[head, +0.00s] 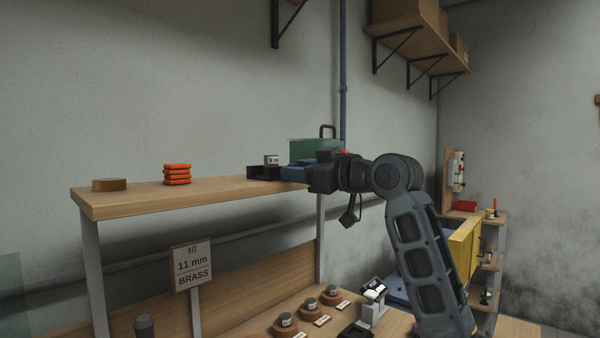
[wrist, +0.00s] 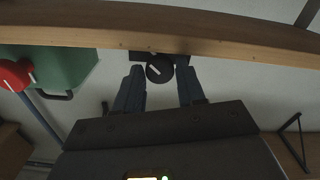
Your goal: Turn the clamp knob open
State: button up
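The black round knob (wrist: 159,69) with a white pointer line shows in the wrist view, beside the wooden shelf edge; I take it for the clamp knob. The dark clamp block (head: 262,173) sits at the shelf's right end in the head view, with a small pale labelled part (head: 271,160) at it. My gripper (wrist: 161,78) is open, its blue fingers on either side of the knob, with a gap visible at the right finger. Whether the left finger touches the knob is unclear. In the head view my gripper (head: 289,173) hides the knob.
A green box (head: 313,148) with a handle stands behind my gripper. A red knob (wrist: 14,75) is beside it in the wrist view.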

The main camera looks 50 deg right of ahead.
jog(key=o, duration=0.3)
jog(key=shift+s+d+b, duration=0.15)
jog(key=shift+s+b, duration=0.55)
jog(key=shift+s, duration=3.2)
